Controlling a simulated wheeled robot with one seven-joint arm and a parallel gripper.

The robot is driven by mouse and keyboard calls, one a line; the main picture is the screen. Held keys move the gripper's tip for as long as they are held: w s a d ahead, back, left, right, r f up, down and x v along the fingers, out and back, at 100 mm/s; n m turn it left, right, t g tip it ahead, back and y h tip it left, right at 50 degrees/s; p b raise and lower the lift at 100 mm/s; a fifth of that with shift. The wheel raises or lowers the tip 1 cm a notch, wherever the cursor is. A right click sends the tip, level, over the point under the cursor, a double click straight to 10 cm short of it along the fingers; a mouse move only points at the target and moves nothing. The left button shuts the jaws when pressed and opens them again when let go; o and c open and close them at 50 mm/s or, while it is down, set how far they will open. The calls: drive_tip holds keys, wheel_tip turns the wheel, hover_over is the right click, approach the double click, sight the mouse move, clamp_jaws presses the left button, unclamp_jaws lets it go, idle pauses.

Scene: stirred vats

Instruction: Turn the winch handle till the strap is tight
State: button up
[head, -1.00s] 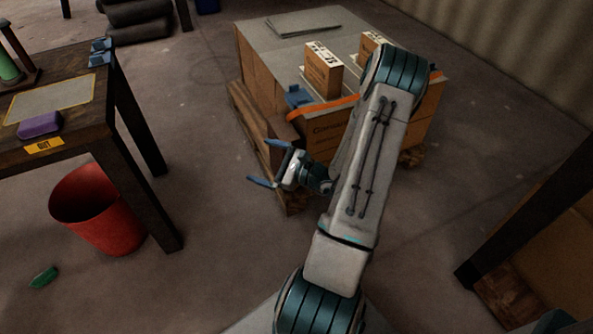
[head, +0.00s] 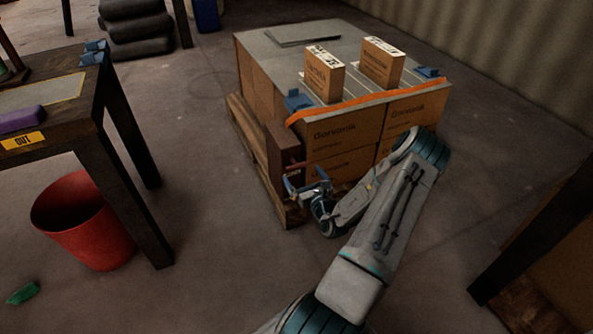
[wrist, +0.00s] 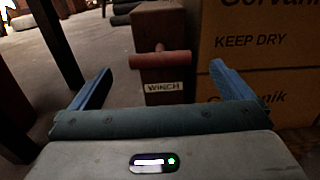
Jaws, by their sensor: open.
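The winch (wrist: 158,22) is a brown box with a "WINCH" label at the left front corner of the pallet load; it also shows in the head view (head: 282,150). Its reddish handle (wrist: 160,60) sticks out toward me, with a crosswise grip. My gripper (wrist: 158,85) is open, its two blue fingers on either side of the handle's line, with the handle ahead of them in the wrist view. In the head view my gripper (head: 306,182) is at the winch's front. Contact with the handle cannot be told. The orange strap (head: 370,100) runs along the top front edge of the cartons.
Cartons (head: 345,135) are stacked on a wooden pallet (head: 250,150), with two small boxes and blue corner pieces on top. A dark table (head: 110,110) and a red bin (head: 85,220) stand at left. Another wooden structure (head: 540,240) is at right. The floor between is clear.

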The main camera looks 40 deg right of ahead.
sight(297, 164)
drive_tip(key=b+x, duration=0.1)
drive_tip(key=x, duration=0.5)
drive_tip(key=shift+b, duration=0.35)
drive_tip(key=c, duration=0.7)
